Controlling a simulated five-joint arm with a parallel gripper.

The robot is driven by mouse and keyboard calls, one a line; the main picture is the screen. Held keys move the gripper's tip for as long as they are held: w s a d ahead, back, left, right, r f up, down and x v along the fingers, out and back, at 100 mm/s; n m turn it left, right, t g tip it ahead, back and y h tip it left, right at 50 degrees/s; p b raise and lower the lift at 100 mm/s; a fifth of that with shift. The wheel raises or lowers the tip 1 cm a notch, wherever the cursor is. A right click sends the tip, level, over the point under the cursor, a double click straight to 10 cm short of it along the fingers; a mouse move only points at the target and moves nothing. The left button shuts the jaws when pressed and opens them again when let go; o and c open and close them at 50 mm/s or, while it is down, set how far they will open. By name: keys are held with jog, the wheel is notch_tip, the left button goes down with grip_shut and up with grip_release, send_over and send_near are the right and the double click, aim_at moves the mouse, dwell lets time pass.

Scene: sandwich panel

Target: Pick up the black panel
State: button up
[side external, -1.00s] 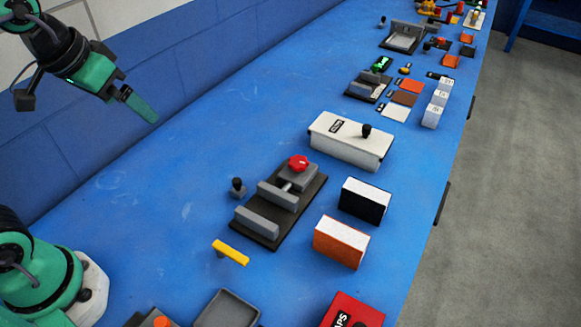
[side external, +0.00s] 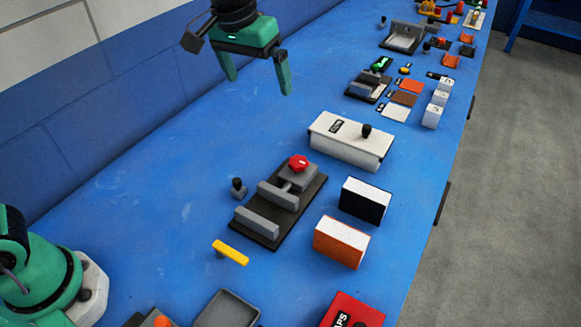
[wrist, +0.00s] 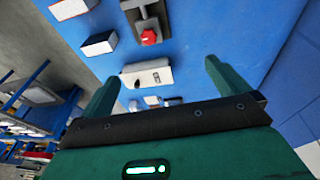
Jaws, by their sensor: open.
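The black panel (side external: 363,203) is a block with a white top and a dark front face. It stands on the blue table, right of the grey clamp fixture with a red knob. It also shows in the wrist view (wrist: 99,44), at the upper left. My gripper (side external: 258,86) is open and empty, high above the back of the table, up and to the left of the panel. Its two green fingers point down and are spread apart. In the wrist view the fingers (wrist: 160,80) frame the white box, with the panel off to their upper left.
An orange panel (side external: 341,243) with a white top stands just in front of the black one. The clamp fixture (side external: 280,205) lies to the left. A white box with a black knob (side external: 350,143) stands behind. A yellow bar (side external: 231,252) and grey tray (side external: 228,312) lie nearer.

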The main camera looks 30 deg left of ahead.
jog(key=w+d+f+g, duration=0.1)
jog(key=w+d+f, duration=0.2)
jog(key=d, duration=0.3)
jog(key=w+d+f, duration=0.2)
jog(key=d+f, duration=0.2)
jog(key=d, duration=0.1)
jog(key=g, duration=0.1)
send_over(367, 190)
jog(key=shift+y, duration=0.4)
jog(key=f, duration=1)
jog(key=shift+a, duration=0.4)
jog(key=shift+d+f, duration=0.4)
jog(key=shift+d, duration=0.05)
jog(key=shift+f, duration=1.3)
jog(key=shift+f, duration=2.6)
jog(key=c, duration=0.7)
